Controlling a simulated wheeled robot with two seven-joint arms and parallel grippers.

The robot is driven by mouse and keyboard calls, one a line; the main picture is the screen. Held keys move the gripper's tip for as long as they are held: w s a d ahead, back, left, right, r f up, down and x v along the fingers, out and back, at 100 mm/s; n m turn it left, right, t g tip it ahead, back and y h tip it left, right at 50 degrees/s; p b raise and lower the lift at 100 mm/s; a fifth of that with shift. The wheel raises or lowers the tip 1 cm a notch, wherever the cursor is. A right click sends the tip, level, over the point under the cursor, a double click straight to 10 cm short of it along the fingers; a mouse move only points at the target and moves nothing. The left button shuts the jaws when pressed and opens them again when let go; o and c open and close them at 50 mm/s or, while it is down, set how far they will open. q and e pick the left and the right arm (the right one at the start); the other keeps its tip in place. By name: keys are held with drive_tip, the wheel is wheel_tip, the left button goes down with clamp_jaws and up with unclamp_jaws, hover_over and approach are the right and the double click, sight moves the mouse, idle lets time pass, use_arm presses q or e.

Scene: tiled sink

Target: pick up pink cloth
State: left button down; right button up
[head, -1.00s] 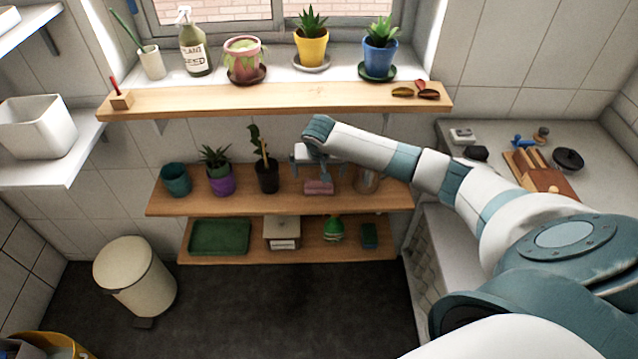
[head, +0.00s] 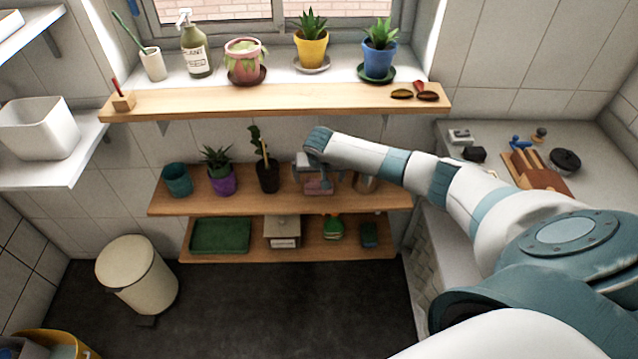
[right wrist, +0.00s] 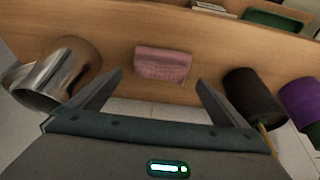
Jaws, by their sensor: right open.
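The pink cloth (head: 319,187) lies folded on the middle wooden shelf (head: 285,203), near the front edge. It also shows in the right wrist view (right wrist: 162,64), ahead of the fingertips and roughly centred between them. My right gripper (head: 318,178) is over the cloth in the head view and partly covers it. In the right wrist view the right gripper (right wrist: 158,84) is open, its two fingers apart with nothing between them. A gap shows between fingertips and cloth. My left gripper is not in view.
On the same shelf, a metal mug (right wrist: 60,76) stands close beside one finger and a black pot (right wrist: 252,98) beside the other. A purple pot (head: 222,187) and a teal pot (head: 177,180) stand further left. The upper plank (head: 280,98) runs above.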

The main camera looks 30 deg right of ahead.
drive_tip(key=shift+x, duration=1.1)
drive_tip(key=c, duration=1.2)
drive_tip(key=shift+r, duration=0.55)
drive_tip(key=r, duration=0.1)
drive_tip(key=r+b, duration=0.1)
drive_tip(key=r, duration=0.1)
drive_tip(key=shift+s+d, duration=0.1)
drive_tip(key=shift+s, duration=0.15)
drive_tip(key=s+d+r+b, duration=0.1)
drive_tip(key=s+r+b, duration=0.1)
drive_tip(key=s+r, duration=0.5)
drive_tip(key=s, duration=0.4)
drive_tip(key=shift+d, duration=0.4)
drive_tip(key=shift+f, duration=0.1)
